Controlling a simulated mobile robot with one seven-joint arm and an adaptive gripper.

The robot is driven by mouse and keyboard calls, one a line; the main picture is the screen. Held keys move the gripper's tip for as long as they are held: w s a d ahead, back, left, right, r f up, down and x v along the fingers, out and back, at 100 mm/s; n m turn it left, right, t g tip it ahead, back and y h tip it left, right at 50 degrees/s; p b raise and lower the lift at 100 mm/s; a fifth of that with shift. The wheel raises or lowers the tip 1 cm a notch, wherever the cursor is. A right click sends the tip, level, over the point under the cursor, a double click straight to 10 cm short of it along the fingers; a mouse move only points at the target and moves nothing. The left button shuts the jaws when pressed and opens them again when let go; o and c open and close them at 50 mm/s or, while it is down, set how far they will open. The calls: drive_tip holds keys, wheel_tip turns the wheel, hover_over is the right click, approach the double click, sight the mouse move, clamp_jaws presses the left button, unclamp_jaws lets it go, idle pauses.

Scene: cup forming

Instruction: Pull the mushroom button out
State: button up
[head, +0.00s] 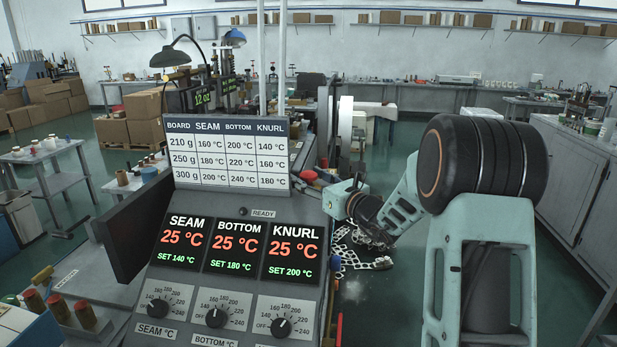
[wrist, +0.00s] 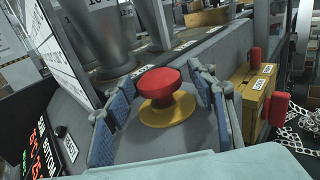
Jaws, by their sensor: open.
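The red mushroom button (wrist: 159,84) stands on a round yellow base (wrist: 168,108) in the wrist view, on the grey machine top. My gripper (wrist: 158,92) is open, with one blue-padded finger to the left of the button and one to the right. The button head lies between the fingers, and I see a gap on the left side; on the right the finger is very close and I cannot tell if it touches.
The control panel (head: 230,250) has SEAM, BOTTOM and KNURL displays at 25 °C and dials below. A board (head: 228,152) stands above it. In the wrist view, a yellow box (wrist: 250,92) with red knobs is to the right, and grey metal cylinders (wrist: 100,32) stand behind.

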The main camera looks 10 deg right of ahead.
clamp_jaws()
drive_tip(key=shift+r+b, duration=0.3)
drive_tip(key=shift+r, duration=0.4)
drive_tip(key=shift+c, duration=0.4)
unclamp_jaws()
drive_tip(key=shift+r, duration=0.1)
drive_tip(key=shift+o, duration=0.4)
drive_tip(key=shift+s, duration=0.1)
drive_tip(key=v, duration=1.2)
